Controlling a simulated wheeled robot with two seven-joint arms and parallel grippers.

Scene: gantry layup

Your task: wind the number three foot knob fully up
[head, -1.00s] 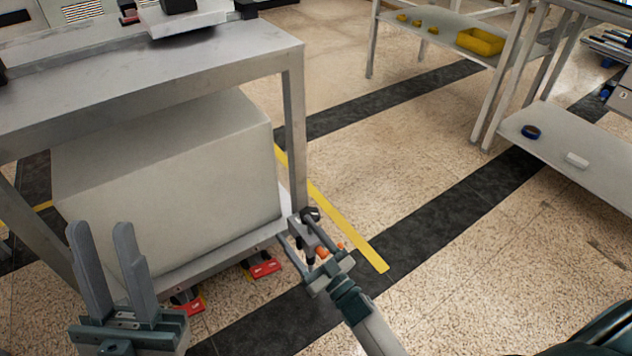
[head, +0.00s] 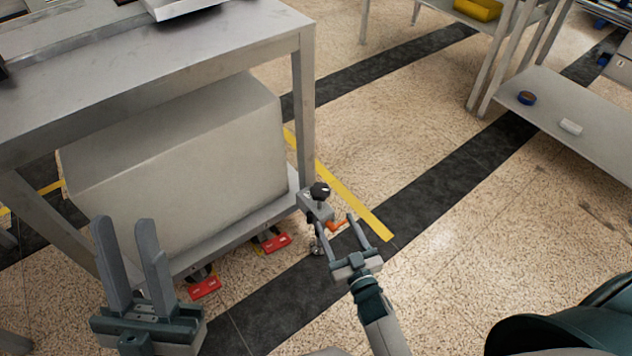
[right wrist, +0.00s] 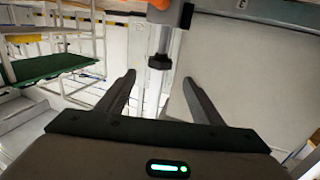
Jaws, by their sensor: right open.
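A black round knob (head: 320,190) tops a grey bracket (head: 315,206) at the table frame's near right corner. An orange lever (head: 337,225) and a levelling foot (head: 318,246) are below it. I cannot read a number there. My right gripper (head: 336,222) is open and empty, its fingers pointing at the bracket below the black knob. In the right wrist view, a dark knob (right wrist: 159,62) with an orange part (right wrist: 163,12) shows beyond and between the open fingertips, apart from them. My left gripper (head: 122,222) is open and empty in front of the table.
A metal table (head: 200,70) stands over a large grey box (head: 190,165). Red caster pedals (head: 205,288) show beneath it at the front. Another shelf (head: 560,115) stands at the right. The floor between is clear, with a yellow strip (head: 350,200).

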